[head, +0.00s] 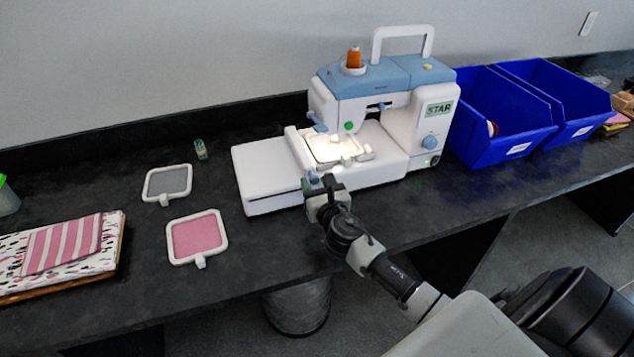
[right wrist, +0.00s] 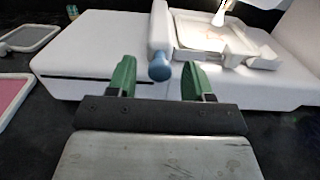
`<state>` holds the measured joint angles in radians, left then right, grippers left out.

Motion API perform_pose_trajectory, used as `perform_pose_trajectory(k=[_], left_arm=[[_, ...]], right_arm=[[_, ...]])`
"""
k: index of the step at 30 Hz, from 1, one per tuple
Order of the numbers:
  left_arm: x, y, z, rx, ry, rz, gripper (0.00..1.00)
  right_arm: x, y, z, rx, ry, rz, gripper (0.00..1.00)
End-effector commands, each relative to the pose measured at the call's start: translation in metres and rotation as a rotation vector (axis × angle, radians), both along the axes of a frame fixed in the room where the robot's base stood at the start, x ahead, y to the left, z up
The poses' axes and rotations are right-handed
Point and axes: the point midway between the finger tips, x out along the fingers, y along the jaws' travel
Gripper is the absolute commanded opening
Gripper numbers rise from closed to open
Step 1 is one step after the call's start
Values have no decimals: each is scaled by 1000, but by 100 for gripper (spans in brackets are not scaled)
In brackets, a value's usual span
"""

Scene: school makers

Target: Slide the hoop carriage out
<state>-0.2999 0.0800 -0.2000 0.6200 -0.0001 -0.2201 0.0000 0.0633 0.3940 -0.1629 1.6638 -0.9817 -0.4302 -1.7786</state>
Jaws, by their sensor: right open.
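The white and blue embroidery machine (head: 390,100) stands on the dark counter, its lamp lit. Its hoop carriage (head: 299,150) is a white bar across the bed, with a blue knob (right wrist: 160,67) at its front end. A white hoop (head: 335,148) sits beside the carriage under the needle; it also shows in the right wrist view (right wrist: 240,58). My right gripper (head: 322,182) is at the front edge of the bed. In the right wrist view its green fingers (right wrist: 157,78) are open, one on each side of the knob, with gaps visible. My left gripper is not in view.
A grey-filled hoop (head: 168,182) and a pink-filled hoop (head: 197,237) lie left of the machine. A small spool (head: 200,149) stands behind them. Folded fabric (head: 62,252) lies at far left. Blue bins (head: 500,115) stand right of the machine.

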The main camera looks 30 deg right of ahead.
Motion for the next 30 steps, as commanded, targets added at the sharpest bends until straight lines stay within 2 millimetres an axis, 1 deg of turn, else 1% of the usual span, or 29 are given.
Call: perform_pose_trajectory(k=[8,9,17,18,19,26,30], left_arm=[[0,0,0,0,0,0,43],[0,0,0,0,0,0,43],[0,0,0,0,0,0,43],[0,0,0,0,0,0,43],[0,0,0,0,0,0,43],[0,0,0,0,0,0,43],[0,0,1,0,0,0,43]], right_arm=[[2,0,0,1,0,0,51],[2,0,0,1,0,0,49],[2,-1,0,1,0,0,10],[2,-1,0,1,0,0,3],[2,-1,0,1,0,0,0],[3,1,0,1,0,0,0],[5,12,0,2,1,1,0]])
